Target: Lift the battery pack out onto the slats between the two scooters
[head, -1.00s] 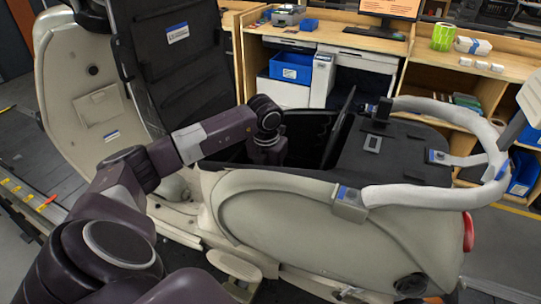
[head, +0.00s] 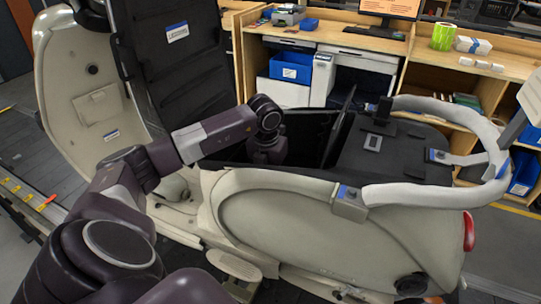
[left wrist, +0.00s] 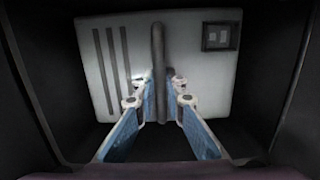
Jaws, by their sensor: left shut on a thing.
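A cream scooter (head: 290,225) stands in front of me with its seat raised and its under-seat bay (head: 310,143) open. My left arm reaches down into this bay, and the gripper's fingers are hidden by the bay's wall in the head view. In the left wrist view the battery pack (left wrist: 205,75) is a pale grey box with dark stripes, a small dark panel and a dark handle bar (left wrist: 158,60). It lies inside the dark walls of the bay. My left gripper (left wrist: 160,95) is shut on the handle bar, one finger on each side. My right gripper is not in view.
The raised black seat (head: 178,75) stands upright to the left of the bay. A grey grab rail (head: 430,195) curves around the scooter's tail at the right. A wooden workbench (head: 330,45) with a blue bin (head: 291,67) is behind.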

